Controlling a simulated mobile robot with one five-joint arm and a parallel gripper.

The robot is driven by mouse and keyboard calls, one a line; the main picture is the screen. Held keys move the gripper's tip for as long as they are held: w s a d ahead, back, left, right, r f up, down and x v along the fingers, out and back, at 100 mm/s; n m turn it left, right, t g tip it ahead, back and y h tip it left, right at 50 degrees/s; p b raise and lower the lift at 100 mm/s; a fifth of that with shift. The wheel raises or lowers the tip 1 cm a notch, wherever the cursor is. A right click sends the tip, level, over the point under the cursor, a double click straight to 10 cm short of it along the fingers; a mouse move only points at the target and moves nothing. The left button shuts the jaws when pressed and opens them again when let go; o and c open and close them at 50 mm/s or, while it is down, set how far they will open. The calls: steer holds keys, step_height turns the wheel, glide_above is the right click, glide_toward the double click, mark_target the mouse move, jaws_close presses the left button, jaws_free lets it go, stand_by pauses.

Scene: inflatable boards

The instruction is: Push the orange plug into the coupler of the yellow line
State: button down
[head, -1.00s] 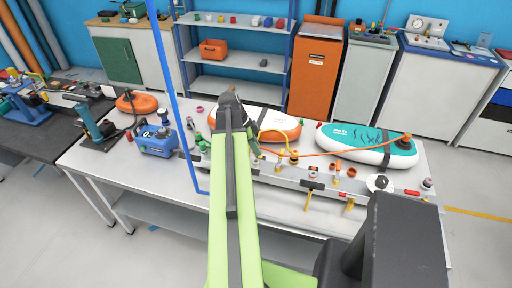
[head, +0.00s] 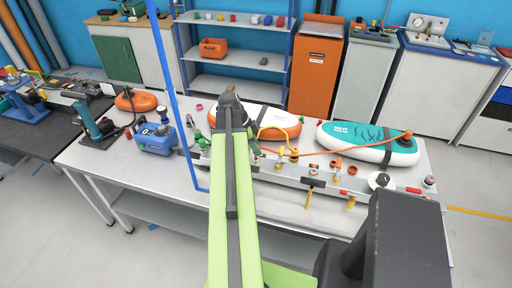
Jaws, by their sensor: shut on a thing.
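My gripper (head: 254,153) is mostly hidden behind my green arm; only a dark part shows at its right edge, just above the rail (head: 270,173) on the bench. The orange hose (head: 345,151) runs from the teal and white board (head: 345,143) to my gripper, which is shut on its end. The orange plug itself is hidden or too small to make out. The yellow line (head: 287,131) curves from the orange and white board (head: 275,119) down to brass fittings (head: 281,153) on the rail, just right of my gripper. The gap between plug and coupler cannot be seen.
The rail carries several fittings, with yellow-handled valves (head: 309,197) hanging at its front. A blue pump box (head: 157,140) and a blue upright post (head: 173,90) stand left. The bench front (head: 150,180) is clear.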

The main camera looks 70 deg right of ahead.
steer(key=shift+f+b, duration=1.5)
steer(key=c, duration=1.1)
jaws_free()
steer(key=p+v, duration=1.6)
steer(key=v, duration=0.1)
steer(key=shift+r, duration=0.3)
steer(key=shift+s, duration=0.1)
